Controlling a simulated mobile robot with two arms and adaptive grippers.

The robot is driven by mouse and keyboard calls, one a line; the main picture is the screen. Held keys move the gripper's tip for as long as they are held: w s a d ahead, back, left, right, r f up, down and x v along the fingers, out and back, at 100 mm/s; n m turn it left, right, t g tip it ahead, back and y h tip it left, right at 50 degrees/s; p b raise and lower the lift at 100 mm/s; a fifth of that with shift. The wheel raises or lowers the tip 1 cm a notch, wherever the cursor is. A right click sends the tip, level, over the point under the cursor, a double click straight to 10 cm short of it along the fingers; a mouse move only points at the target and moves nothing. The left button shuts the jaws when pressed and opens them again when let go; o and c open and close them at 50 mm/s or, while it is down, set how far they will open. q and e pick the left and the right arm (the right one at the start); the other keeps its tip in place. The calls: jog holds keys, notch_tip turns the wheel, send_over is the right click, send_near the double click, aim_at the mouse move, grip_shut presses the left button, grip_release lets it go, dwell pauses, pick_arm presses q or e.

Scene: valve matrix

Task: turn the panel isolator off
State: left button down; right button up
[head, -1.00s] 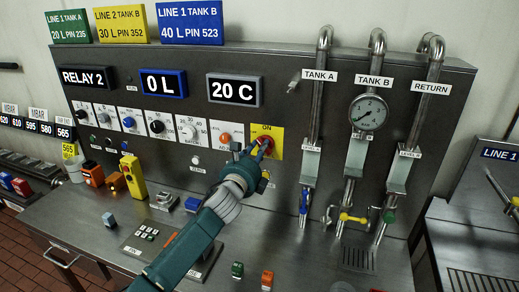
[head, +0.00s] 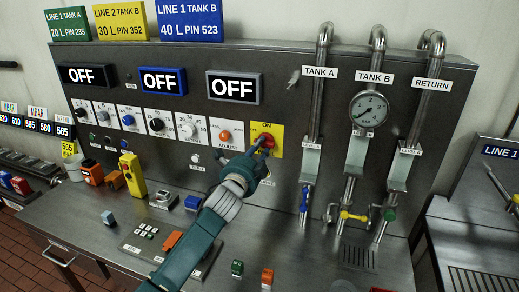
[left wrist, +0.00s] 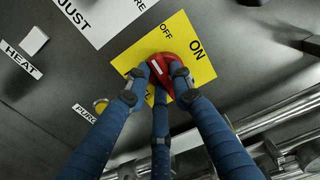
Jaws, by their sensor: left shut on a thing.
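The panel isolator is a red knob (head: 264,140) on a yellow plate (head: 277,149) marked ON, at the middle of the steel panel. In the left wrist view the red knob (left wrist: 168,72) has a white mark at its left, and its yellow plate (left wrist: 203,73) shows ON and OFF. My left gripper (head: 256,148) is shut on the knob, with its fingers around it; they also show in the left wrist view (left wrist: 157,82). The fingers hide part of the knob. Three displays (head: 88,76) above read OFF. My right gripper is not in view.
A row of dial knobs (head: 128,119) lies left of the isolator. Pipes with a gauge (head: 369,110), a blue valve (head: 304,199) and a yellow valve (head: 353,216) stand to the right. Small coloured blocks (head: 267,277) are on the counter.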

pick_arm(q)
jog(key=shift+f+n, duration=0.15)
jog(key=shift+n, duration=0.25)
jog(key=c, duration=1.5)
grip_release()
jog(key=v, duration=1.2)
